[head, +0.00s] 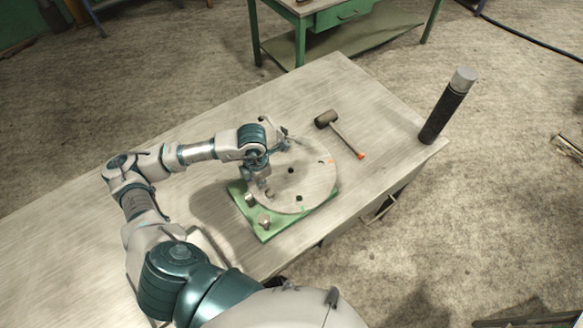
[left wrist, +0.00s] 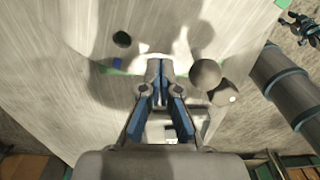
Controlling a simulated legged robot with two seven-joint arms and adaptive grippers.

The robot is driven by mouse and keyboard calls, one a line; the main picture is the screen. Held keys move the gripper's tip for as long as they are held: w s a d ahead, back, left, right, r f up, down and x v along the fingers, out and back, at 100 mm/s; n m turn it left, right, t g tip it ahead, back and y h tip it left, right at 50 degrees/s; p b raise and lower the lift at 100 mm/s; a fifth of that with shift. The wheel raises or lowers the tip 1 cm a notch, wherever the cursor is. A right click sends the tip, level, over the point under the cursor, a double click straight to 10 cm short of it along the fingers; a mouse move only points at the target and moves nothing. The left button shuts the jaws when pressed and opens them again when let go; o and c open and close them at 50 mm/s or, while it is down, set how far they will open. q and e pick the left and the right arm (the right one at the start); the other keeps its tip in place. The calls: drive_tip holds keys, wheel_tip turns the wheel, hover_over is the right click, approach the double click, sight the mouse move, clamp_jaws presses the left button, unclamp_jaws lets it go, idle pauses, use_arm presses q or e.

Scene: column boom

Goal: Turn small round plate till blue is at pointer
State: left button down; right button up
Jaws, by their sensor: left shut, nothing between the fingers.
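The small round plate (head: 310,180) is pale grey and lies on a green base (head: 270,232) on the table. An orange mark shows on its right part, with dark holes nearer the middle. In the left wrist view a blue mark (left wrist: 118,63) sits beside a dark hole (left wrist: 122,39), left of my fingertips, and a green mark (left wrist: 280,3) is at the upper right. My left gripper (head: 267,190) is shut and empty over the plate's near-left edge; it also shows in the left wrist view (left wrist: 160,70). Contact cannot be told. I cannot pick out the pointer with certainty.
Rounded knobs (head: 264,222) stand on the base's near corner; one knob (left wrist: 206,73) is close right of my fingers. A mallet (head: 345,138) lies beyond the plate. A dark upright cylinder (head: 443,113) stands at the table's right corner. The left tabletop is clear.

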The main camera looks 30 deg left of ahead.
sight(269, 189)
use_arm(q)
drive_tip(key=shift+a, duration=0.1)
drive_tip(key=shift+s+d, duration=0.25)
drive_tip(key=shift+d, duration=0.55)
drive_tip(key=shift+d, duration=0.15)
drive_tip(key=shift+s+d, duration=0.15)
drive_tip(key=shift+d, duration=0.75)
